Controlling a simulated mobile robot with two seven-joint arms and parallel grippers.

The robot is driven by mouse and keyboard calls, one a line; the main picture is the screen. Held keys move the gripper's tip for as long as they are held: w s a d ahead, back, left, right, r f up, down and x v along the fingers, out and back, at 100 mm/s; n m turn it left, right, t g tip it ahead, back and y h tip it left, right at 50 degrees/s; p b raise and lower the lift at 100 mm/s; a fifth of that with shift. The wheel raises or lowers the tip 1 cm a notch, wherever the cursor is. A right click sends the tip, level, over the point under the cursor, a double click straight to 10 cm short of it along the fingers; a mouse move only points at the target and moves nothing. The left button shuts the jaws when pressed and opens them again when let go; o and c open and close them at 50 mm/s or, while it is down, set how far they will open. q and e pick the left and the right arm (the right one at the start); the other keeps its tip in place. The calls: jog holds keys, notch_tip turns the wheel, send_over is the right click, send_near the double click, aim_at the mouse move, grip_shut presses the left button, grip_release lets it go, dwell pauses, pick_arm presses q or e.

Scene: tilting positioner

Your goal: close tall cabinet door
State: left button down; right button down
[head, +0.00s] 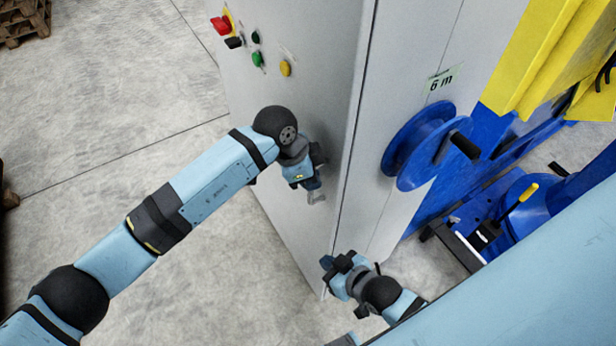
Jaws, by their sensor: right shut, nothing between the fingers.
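The tall grey cabinet (400,60) stands in the middle of the head view. Its left-hand panel (310,90) carries red, black, green and yellow controls. A narrow dark line runs down the corner beside this panel; I cannot tell whether it is a door gap or how far any door stands open. My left gripper (316,196) is close in front of the left-hand panel, near the corner; its fingers are too small to read and contact is unclear. My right gripper (328,264) is shut and empty, low beside the cabinet's corner.
A blue reel (418,145) with a dark handle sticks out from the cabinet's right face, below a "6 m" label (441,80). Blue and yellow machinery (545,55) stands at the right. A wooden pallet (22,22) lies at the top left. The concrete floor on the left is largely clear.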

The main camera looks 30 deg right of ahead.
pick_arm(q)
jog(key=shift+s+d+r, duration=0.2)
jog(key=shift+s+d, duration=0.1)
jog(key=shift+d, duration=0.15)
jog(key=c, duration=1.3)
grip_release()
jog(key=shift+d, duration=0.1)
jog(key=shift+o, duration=0.9)
jog(key=shift+s+d, duration=0.1)
jog(key=shift+r, duration=0.15)
jog(key=a+b+v, duration=0.1)
jog(key=b+v, duration=0.1)
jog(key=v, duration=1.1)
jog(key=shift+w, duration=0.25)
jog(key=shift+s, duration=0.1)
